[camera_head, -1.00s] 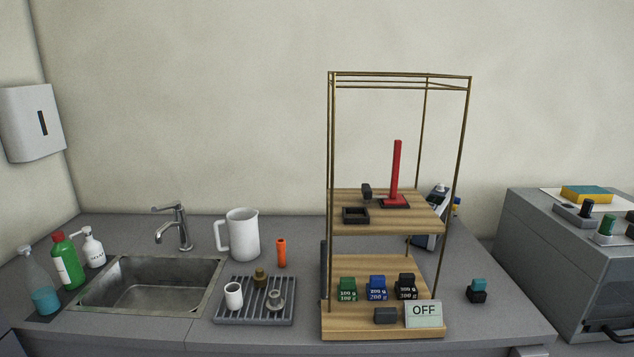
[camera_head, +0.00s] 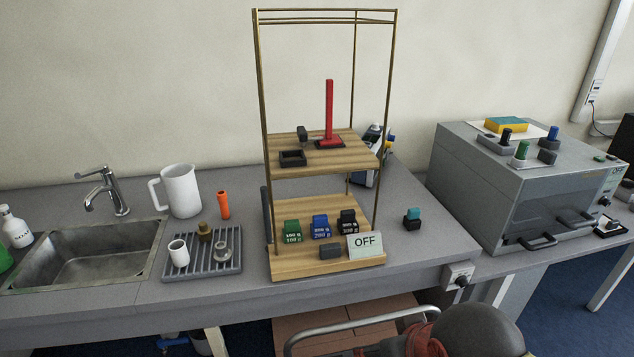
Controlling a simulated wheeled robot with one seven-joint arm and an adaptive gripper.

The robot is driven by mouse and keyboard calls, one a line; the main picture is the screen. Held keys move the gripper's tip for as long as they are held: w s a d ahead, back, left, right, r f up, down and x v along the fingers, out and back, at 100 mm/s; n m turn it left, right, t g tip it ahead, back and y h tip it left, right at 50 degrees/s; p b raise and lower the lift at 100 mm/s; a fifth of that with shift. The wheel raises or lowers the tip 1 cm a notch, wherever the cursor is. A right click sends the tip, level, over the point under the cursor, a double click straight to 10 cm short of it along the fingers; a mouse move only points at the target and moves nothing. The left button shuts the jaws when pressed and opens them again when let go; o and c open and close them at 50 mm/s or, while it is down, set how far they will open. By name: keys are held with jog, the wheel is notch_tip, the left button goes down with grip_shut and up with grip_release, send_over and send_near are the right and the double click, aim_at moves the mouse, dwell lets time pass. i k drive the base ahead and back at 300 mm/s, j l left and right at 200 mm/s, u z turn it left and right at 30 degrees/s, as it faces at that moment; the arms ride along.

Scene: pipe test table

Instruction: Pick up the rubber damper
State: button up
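I cannot tell for sure which item is the rubber damper. Small dark pieces that could be it are a plain dark grey block (camera_head: 330,251) at the front of the rack's lower shelf, and a small black piece (camera_head: 303,133) on the upper shelf. A black block with a teal top (camera_head: 412,218) stands on the bench right of the rack. A square black open tray (camera_head: 292,158) and a red post on a black base (camera_head: 329,112) are also on the upper shelf.
The brass-framed rack (camera_head: 262,130) stands near the bench front. Green, blue and black weights and an OFF sign (camera_head: 365,243) occupy its lower shelf. A drip tray (camera_head: 196,262) with small parts, a jug (camera_head: 181,190) and a sink are left. A grey machine (camera_head: 500,195) is right.

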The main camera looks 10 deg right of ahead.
aim_at(411, 221)
jog(key=l+u, duration=0.2)
jog(key=l, duration=2)
jog(key=i+l+u, duration=0.15)
jog(key=i+l, duration=0.7)
